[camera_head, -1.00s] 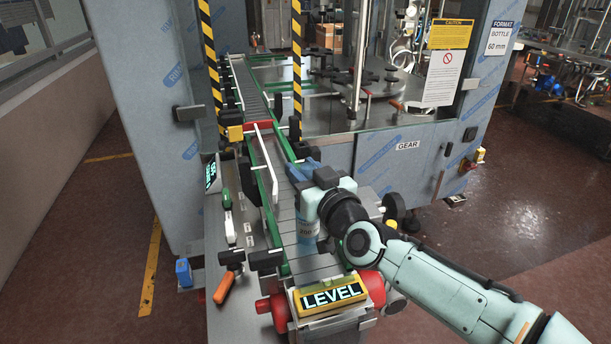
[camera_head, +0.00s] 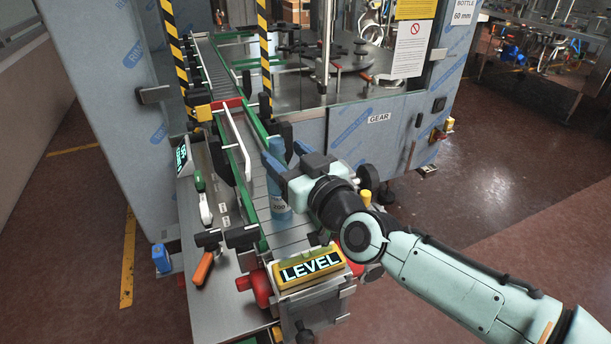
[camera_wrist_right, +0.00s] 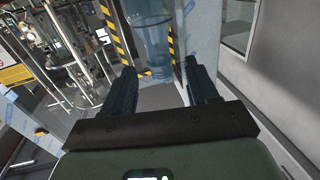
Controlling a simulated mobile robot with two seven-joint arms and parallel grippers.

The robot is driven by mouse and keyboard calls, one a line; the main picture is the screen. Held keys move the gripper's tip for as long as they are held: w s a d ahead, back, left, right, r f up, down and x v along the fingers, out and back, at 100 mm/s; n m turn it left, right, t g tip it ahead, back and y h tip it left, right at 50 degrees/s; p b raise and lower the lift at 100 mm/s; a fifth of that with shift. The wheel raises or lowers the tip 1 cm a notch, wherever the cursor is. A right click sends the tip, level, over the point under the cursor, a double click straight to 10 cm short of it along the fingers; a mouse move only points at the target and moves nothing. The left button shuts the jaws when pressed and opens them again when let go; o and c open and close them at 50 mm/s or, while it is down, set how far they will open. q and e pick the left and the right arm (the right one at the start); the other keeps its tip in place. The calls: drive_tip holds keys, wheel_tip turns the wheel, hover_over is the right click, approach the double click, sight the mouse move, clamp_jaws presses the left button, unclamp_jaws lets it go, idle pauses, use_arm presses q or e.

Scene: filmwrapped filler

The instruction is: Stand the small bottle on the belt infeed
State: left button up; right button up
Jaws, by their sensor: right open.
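The small blue bottle (camera_head: 280,204) stands upright on the grey slatted belt (camera_head: 290,237), in the near part of the conveyor behind the LEVEL sign. Its pale label shows partly. My right gripper (camera_head: 283,160) is open, at the bottle's right side, with its blue fingers near the bottle's upper part. In the right wrist view the translucent blue bottle (camera_wrist_right: 152,38) appears ahead of the two open fingers (camera_wrist_right: 160,80), with nothing held between them. Whether a finger still touches it I cannot tell. My left gripper is not in view.
A yellow-framed LEVEL sign (camera_head: 308,268) stands at the belt's near end. Green guide rails and a white bar (camera_head: 238,143) line the belt. An orange-handled tool (camera_head: 203,268) lies at left. The grey machine cabinet (camera_head: 365,125) rises behind.

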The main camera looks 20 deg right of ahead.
drive_tip(key=v, duration=0.6)
drive_tip(key=shift+s+b, duration=0.35)
drive_tip(key=shift+b, duration=0.05)
drive_tip(key=shift+d, duration=0.1)
